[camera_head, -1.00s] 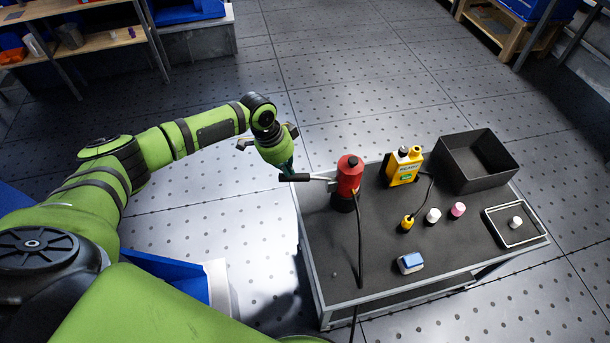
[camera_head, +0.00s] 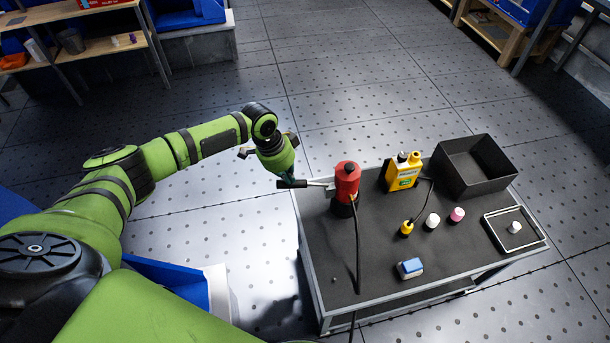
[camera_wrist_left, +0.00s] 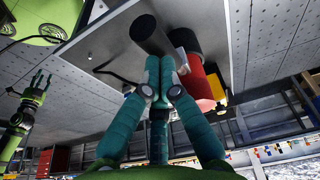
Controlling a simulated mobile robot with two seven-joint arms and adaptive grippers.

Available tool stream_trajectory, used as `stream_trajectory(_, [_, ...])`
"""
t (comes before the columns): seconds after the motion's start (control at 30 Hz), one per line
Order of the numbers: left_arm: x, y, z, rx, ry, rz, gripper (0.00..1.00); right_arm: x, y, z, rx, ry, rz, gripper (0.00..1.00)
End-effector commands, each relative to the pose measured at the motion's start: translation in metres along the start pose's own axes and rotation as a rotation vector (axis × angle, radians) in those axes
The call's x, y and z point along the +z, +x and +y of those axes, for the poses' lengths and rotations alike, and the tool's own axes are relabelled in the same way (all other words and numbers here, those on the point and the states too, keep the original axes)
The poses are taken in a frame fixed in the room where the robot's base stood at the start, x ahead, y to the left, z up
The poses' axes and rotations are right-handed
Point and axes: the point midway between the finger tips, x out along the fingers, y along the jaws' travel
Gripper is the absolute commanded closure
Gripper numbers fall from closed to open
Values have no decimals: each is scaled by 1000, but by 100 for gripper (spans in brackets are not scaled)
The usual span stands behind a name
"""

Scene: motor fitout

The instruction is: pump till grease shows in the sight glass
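The red pump (camera_head: 347,180) stands upright at the left of the cart top, with its lever sticking out to the left. The lever ends in a black handle (camera_head: 291,184), which also shows in the left wrist view (camera_wrist_left: 152,33). My left gripper (camera_head: 287,178) is at this handle, its fingers pointing down onto it. In the left wrist view its teal fingers (camera_wrist_left: 160,72) are together, with the handle just past their tips and nothing seen between them. My right gripper (camera_wrist_left: 40,80) shows small and open at the left of the wrist view. I cannot make out a sight glass.
A black hose (camera_head: 358,250) crosses the front.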

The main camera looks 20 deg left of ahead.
Motion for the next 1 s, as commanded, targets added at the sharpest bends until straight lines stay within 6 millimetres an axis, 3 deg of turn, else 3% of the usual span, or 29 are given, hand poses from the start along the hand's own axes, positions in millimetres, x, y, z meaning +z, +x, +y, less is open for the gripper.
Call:
stream_trajectory(0.03, [-2, -9, 0, 0, 0, -1, 100, -1, -10, 0, 0, 0, 0, 60])
stream_trajectory(0.7, [-16, -68, -1, -2, -1, -2, 100, -6, -69, 1, 0, 1, 0, 60])
stream_trajectory(1.0, [-17, -72, -1, -2, -1, -3, 100, -6, -73, 1, 0, 1, 0, 60])
